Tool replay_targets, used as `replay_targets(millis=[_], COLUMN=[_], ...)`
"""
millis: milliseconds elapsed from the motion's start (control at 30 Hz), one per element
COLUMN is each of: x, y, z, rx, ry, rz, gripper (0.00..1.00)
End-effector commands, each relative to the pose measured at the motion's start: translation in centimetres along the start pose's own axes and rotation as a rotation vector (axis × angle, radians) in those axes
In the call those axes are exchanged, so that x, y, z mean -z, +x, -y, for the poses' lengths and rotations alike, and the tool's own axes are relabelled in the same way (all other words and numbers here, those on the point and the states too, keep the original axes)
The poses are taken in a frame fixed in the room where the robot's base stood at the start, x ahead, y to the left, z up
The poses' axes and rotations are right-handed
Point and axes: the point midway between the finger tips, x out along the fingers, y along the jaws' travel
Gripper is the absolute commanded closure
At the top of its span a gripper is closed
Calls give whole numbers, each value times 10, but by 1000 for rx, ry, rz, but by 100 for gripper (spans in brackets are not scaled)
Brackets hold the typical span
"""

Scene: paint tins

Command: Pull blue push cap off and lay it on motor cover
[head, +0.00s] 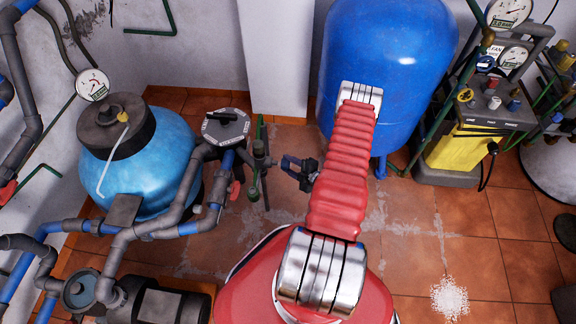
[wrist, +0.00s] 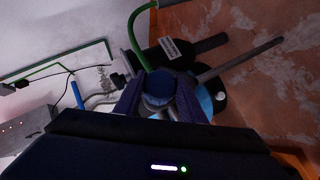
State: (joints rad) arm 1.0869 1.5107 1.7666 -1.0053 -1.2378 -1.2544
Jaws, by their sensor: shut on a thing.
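My gripper (head: 285,165) reaches left in the head view, close to a thin upright pipe with a green handle (head: 253,180). In the wrist view my gripper (wrist: 160,98) is shut on the blue push cap (wrist: 159,86), a round dark-blue cap between the two fingertips. I cannot make the cap out in the head view, and I cannot tell whether it is still seated on a fitting. A dark, rounded motor cover (head: 135,305) with a pale label lies at the lower left of the head view.
A light-blue tank (head: 150,165) with grey pipes stands at left, and a grey multiport valve (head: 226,127) is left of my gripper. A tall blue tank (head: 385,60) stands behind my arm. A yellow unit (head: 465,145) is at right. White powder (head: 449,298) lies on the tiled floor.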

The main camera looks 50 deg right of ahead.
Motion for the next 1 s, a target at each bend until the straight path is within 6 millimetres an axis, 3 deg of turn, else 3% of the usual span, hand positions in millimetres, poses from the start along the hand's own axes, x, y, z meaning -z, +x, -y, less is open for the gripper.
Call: replay_targets(millis=[1000], x=[-29], y=[-28], z=[0], rx=[0], ry=[0], rz=[1], gripper=[91])
